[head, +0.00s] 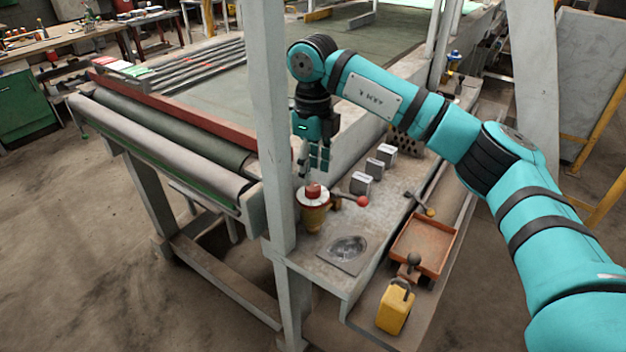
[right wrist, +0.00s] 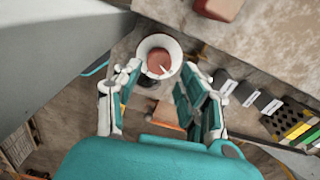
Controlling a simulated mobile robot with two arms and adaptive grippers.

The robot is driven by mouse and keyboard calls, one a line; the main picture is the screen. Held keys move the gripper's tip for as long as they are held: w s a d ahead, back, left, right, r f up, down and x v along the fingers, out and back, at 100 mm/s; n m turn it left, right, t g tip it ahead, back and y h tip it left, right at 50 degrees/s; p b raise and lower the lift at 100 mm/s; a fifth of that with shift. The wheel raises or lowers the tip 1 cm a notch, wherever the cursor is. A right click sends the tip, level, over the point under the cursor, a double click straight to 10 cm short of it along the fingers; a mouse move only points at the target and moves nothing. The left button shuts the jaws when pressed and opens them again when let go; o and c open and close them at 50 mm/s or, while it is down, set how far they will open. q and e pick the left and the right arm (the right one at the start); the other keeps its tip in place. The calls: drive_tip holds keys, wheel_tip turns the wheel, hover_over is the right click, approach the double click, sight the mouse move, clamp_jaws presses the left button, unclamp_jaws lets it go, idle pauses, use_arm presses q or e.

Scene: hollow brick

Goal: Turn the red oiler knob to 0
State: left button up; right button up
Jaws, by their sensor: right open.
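The red oiler knob (head: 313,190) sits on a white collar on top of a yellowish oiler body (head: 314,219), at the near end of the metal bench. In the right wrist view, the knob (right wrist: 159,63) shows from above inside a pale ring, with a thin white mark on it. Any numbers on the ring are too small to read. My right gripper (head: 314,171) points down, just above the knob. In the wrist view its open fingers (right wrist: 160,82) are empty, one to each side, slightly nearer the camera than the knob. My left gripper is out of view.
A grey upright post (head: 271,130) stands close left of the oiler. A lever with a red ball (head: 361,201) is right of it. Labelled grey blocks (head: 361,184) line the bench behind. A rusty tray (head: 456,243) and yellow can (head: 394,311) are at the lower right.

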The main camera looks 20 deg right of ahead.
sight(313, 186)
wheel_tip(313, 186, up, 8)
drive_tip(key=shift+f, duration=0.2)
idle(0.4)
